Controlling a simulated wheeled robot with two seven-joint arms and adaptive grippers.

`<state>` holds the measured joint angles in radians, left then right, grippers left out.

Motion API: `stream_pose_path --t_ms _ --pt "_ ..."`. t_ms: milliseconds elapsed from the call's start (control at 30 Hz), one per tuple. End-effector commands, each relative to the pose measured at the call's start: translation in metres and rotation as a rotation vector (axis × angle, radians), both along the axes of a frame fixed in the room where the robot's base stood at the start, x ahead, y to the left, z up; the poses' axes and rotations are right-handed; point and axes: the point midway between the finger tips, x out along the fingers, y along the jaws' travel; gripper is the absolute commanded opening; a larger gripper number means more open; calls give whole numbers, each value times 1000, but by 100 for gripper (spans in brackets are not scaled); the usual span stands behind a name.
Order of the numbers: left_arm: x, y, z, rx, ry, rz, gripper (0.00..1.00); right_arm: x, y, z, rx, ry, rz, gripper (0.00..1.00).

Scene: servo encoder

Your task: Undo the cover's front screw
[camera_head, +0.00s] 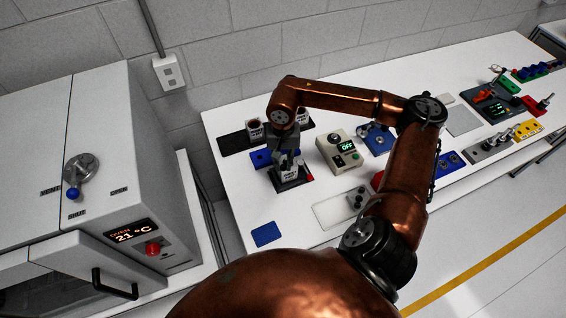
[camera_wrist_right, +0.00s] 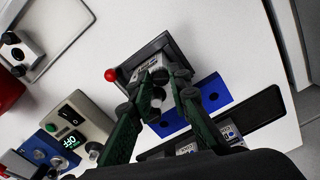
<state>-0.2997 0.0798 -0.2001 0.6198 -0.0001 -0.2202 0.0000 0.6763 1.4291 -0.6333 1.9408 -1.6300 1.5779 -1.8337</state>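My right gripper (camera_head: 288,163) points down over a dark fixture (camera_head: 293,184) with a red knob. A small grey-and-white unit (camera_head: 289,174) sits in the fixture, partly covered by the gripper. In the right wrist view, the two green-black fingers of the gripper (camera_wrist_right: 163,84) reach to either side of the unit's pale part, inside the fixture (camera_wrist_right: 146,56) with its red ball knob (camera_wrist_right: 111,75). Whether the fingers touch or clamp anything is unclear. The front screw cannot be made out. My left gripper is not in view.
A blue block (camera_wrist_right: 212,92) with holes lies beside the fixture. A black tray (camera_head: 236,142) with small units lies behind it. A box with a green display (camera_head: 341,150) stands to the right, and a blue mat (camera_head: 266,234) lies in front. An oven (camera_head: 140,160) stands at left.

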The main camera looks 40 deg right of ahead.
Motion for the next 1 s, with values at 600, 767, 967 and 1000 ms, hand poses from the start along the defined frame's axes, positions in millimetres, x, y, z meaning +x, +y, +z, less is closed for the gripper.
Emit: stream_pose_path --t_ms 600,767,967,1000 --pt "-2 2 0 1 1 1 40 1 0 9 0 -4 -1 33" --pt "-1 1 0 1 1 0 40 2 0 37 -1 -7 -1 33" --pt "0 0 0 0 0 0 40 2 0 79 0 -6 -2 33" --pt "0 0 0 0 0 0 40 2 -1 87 -1 -7 -2 33"
